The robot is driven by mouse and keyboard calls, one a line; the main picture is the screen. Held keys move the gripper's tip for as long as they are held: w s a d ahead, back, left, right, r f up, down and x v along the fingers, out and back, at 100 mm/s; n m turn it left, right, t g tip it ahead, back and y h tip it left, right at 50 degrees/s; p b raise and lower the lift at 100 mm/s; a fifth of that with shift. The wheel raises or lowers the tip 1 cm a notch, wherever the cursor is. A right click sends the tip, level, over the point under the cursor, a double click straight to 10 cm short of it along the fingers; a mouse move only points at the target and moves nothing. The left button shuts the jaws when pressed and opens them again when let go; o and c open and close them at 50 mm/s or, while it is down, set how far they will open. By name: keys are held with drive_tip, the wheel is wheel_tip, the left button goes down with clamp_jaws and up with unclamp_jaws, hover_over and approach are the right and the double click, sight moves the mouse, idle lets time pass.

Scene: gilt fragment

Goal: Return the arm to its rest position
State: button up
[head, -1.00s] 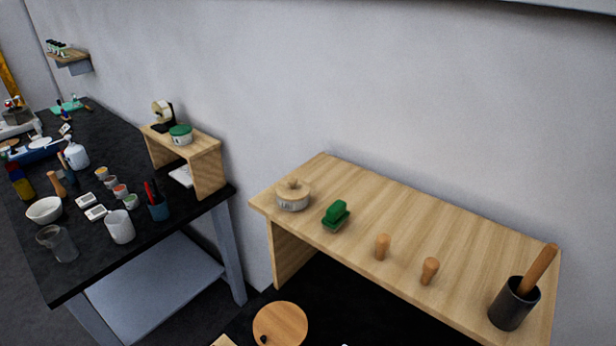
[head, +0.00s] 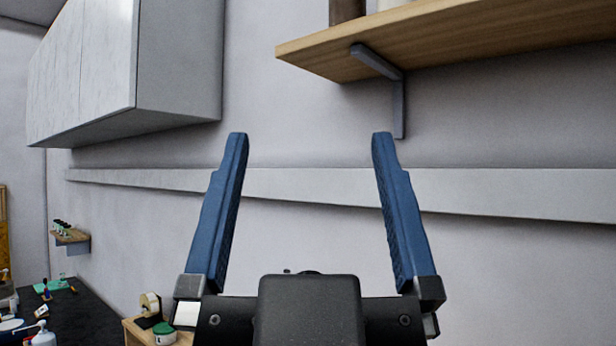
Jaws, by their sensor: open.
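My gripper (head: 311,140) fills the lower middle of the head view, its two blue fingers pointing up and spread wide apart. Nothing is between the fingers; only the wall and a pale rail show there. The rest of my arm is hidden below the picture's edge.
A wooden shelf (head: 440,42) on a grey bracket juts out at the upper right. A white wall cabinet (head: 130,72) hangs upper left. A dark table (head: 85,315) with small items lies lower left, near a wooden stand (head: 135,330) bearing a tape dispenser (head: 150,308) and a green-lidded tub (head: 165,333).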

wheel_tip(320, 180, down, 5)
drive_tip(key=b, duration=0.5)
drive_tip(key=shift+w+f, duration=0.1)
drive_tip(key=shift+w, duration=0.05)
idle(0.6)
